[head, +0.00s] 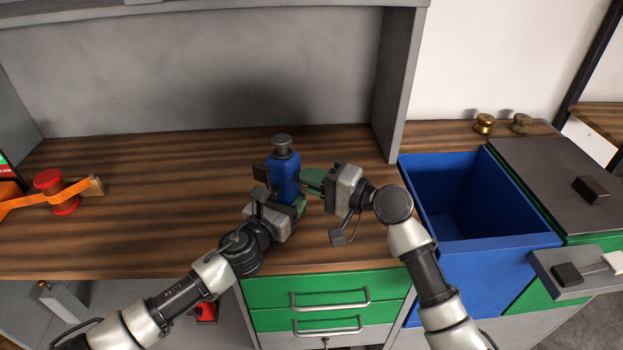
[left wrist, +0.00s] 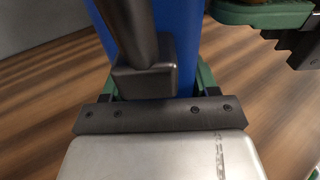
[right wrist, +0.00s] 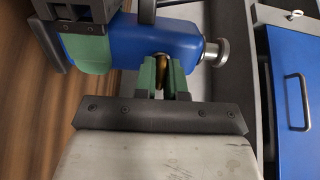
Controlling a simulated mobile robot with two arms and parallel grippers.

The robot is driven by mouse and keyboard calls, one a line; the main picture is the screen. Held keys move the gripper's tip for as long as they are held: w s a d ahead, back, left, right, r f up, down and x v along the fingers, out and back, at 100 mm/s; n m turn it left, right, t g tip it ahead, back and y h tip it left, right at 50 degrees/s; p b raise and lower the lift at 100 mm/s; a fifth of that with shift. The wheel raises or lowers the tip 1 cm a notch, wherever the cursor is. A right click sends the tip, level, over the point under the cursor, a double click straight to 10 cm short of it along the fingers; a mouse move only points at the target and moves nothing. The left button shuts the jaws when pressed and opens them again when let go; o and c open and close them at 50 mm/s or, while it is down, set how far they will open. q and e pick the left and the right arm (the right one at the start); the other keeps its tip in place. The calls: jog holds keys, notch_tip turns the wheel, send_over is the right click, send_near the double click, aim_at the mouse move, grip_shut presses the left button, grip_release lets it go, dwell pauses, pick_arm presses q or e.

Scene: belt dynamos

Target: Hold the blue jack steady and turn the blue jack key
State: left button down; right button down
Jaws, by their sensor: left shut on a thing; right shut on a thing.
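The blue jack (head: 284,176) stands upright on the wooden worktop, with a grey knob on top and a dark arm on its left side. My left gripper (head: 288,197) is shut on its lower body; the left wrist view shows the blue body (left wrist: 180,45) between green fingers. My right gripper (head: 315,180) is at the jack's right side. In the right wrist view its green fingers (right wrist: 163,75) are shut on the small brass-coloured key (right wrist: 160,68) at the jack's side. The key is mostly hidden by the fingers, and I cannot make it out in the head view.
A red spool with an orange strap (head: 50,190) lies at the left of the worktop (head: 130,235). An open blue bin (head: 480,238) stands to the right, with two brass knobs (head: 484,124) behind it. A grey upright panel (head: 398,90) rises behind my right gripper. Green drawers (head: 330,290) are below.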

jog(key=shift+w+d+f+m, duration=0.1)
jog(key=shift+w+d+m, duration=0.1)
jog(key=shift+d+m, duration=0.1)
jog(key=c, duration=1.2)
grip_release()
jog(key=shift+s+a, duration=0.1)
jog(key=shift+a, duration=0.15)
jog(key=v, duration=1.2)
jog(key=shift+s, duration=0.1)
pick_arm(q)
jog(key=shift+c, duration=1)
grip_release()
